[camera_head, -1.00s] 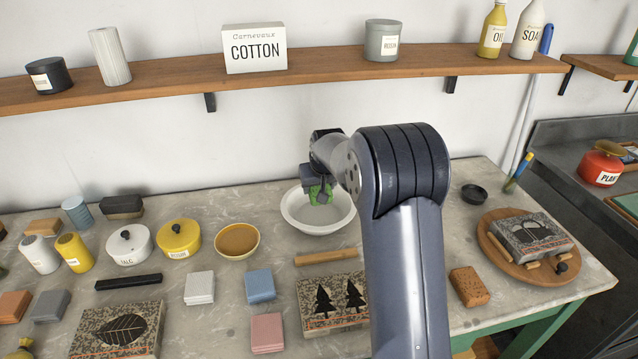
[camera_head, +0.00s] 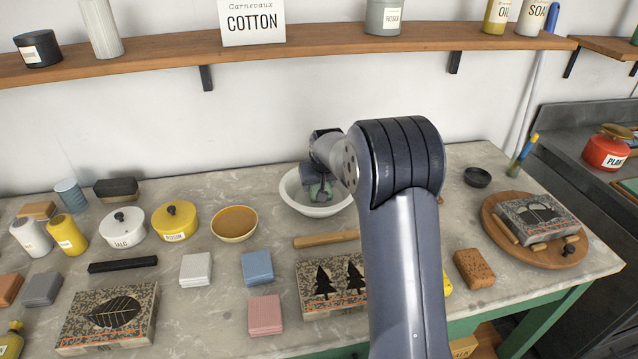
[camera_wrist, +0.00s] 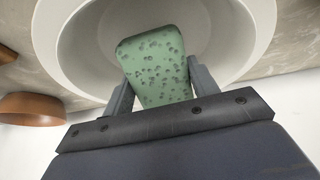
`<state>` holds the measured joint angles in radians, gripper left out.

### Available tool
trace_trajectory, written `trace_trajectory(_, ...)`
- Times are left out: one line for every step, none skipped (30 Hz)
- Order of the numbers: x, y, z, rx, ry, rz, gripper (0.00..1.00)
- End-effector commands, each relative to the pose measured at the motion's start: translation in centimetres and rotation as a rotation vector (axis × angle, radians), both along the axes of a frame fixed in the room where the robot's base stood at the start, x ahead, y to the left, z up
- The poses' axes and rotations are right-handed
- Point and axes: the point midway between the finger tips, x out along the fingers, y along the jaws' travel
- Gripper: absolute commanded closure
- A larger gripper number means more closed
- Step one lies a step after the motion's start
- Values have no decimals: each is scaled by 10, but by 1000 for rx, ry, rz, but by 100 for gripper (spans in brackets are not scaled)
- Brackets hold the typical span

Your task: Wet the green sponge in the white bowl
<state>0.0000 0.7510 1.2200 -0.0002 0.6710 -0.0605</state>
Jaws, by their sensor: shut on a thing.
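The white bowl (camera_head: 296,196) stands on the grey table, left of my arm in the head view. My gripper (camera_head: 318,192) reaches down into the bowl, inside its rim. In the wrist view my gripper (camera_wrist: 158,88) is shut on the green sponge (camera_wrist: 152,62), with one finger at each side of it. The sponge is speckled with dark pores and lies over the inside of the white bowl (camera_wrist: 245,40). In the head view the sponge is largely hidden by the gripper. I cannot tell whether it touches the bowl's bottom or any water.
A yellow-brown bowl (camera_head: 234,236) stands left of the white bowl. A wooden stick (camera_head: 325,239) and a tree-pattern stone (camera_head: 318,290) lie in front. A round wooden board (camera_head: 497,238) holds a stone at right. The wooden shelf (camera_head: 330,49) hangs above.

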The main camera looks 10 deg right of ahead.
Motion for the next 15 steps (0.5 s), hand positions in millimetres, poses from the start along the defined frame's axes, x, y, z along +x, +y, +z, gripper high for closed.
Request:
trace_trajectory(0,0,0,0,0,0,62)
trace_trajectory(0,0,0,0,0,0,62)
trace_trajectory(0,0,0,0,0,0,62)
trace_trajectory(0,0,0,0,0,0,62)
trace_trajectory(0,0,0,0,0,0,62)
trace_trajectory(0,0,0,0,0,0,62)
trace_trajectory(0,0,1,0,0,0,62)
trace_trajectory(0,0,1,0,-1,0,62)
trace_trajectory(0,0,3,0,-1,0,62)
trace_trajectory(0,0,4,0,-1,0,62)
trace_trajectory(0,0,6,0,-1,0,62)
trace_trajectory(0,0,9,0,-1,0,62)
trace_trajectory(0,0,11,0,-2,0,62)
trace_trajectory(0,0,14,0,-2,0,62)
trace_trajectory(0,0,17,0,-2,0,62)
